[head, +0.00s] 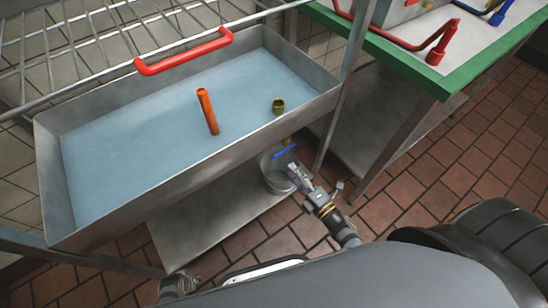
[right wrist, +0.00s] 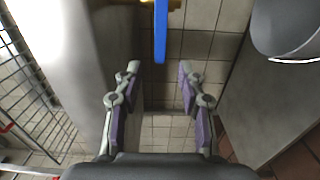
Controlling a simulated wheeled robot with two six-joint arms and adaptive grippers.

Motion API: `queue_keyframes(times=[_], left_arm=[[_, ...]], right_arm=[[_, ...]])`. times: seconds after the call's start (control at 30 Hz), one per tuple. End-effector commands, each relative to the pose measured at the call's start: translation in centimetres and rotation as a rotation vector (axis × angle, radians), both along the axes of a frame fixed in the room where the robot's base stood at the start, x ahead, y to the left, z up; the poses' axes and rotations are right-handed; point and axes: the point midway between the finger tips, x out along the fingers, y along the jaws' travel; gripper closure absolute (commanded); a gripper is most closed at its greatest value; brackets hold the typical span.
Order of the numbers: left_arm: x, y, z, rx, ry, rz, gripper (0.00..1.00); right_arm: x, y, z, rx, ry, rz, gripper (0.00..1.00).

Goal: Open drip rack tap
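The drip rack's sink basin (head: 235,143) holds bluish water. Its tap has a brass body (head: 287,140) under the basin's right front and a blue lever handle (head: 284,152). In the right wrist view the blue handle (right wrist: 160,32) hangs from the top edge, with a bit of brass (right wrist: 174,3) beside it. My right gripper (head: 292,170) is just below the handle in the head view. In the right wrist view my right gripper (right wrist: 159,72) is open and empty, with the handle ahead, between the lines of its fingers. A grey part of my left arm shows at the bottom left.
A grey bucket (head: 272,184) stands under the tap; it also shows in the right wrist view (right wrist: 290,28). A wire rack (head: 100,45) with a red handle (head: 184,53) is above the basin. An orange pipe (head: 207,112) stands in the water. A green-edged table (head: 440,88) is at right.

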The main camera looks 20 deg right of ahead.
Motion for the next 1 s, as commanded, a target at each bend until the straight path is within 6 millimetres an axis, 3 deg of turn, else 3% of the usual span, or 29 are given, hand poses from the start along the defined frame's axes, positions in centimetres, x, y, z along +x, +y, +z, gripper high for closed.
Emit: queue_keyframes(times=[0.2, 0.43, 0.83, 1.0], left_arm=[[0.2, -0.1, 0.1, -0.001, -0.001, 0.000, 0.60], [0.4, -0.1, 0.3, -0.002, 0.000, 0.001, 0.60], [0.7, -0.2, 0.6, -0.003, -0.001, 0.000, 0.60], [0.7, -0.2, 0.6, -0.002, -0.002, 0.001, 0.60]], right_arm=[[4.4, 1.6, 0.1, 0.004, -0.003, -0.003, 0.60], [8.0, 2.8, 0.0, 0.004, 0.000, -0.003, 0.60], [8.9, 3.2, 0.0, 0.003, 0.002, -0.003, 0.62], [8.9, 3.2, 0.0, 0.003, 0.002, -0.003, 0.85]])
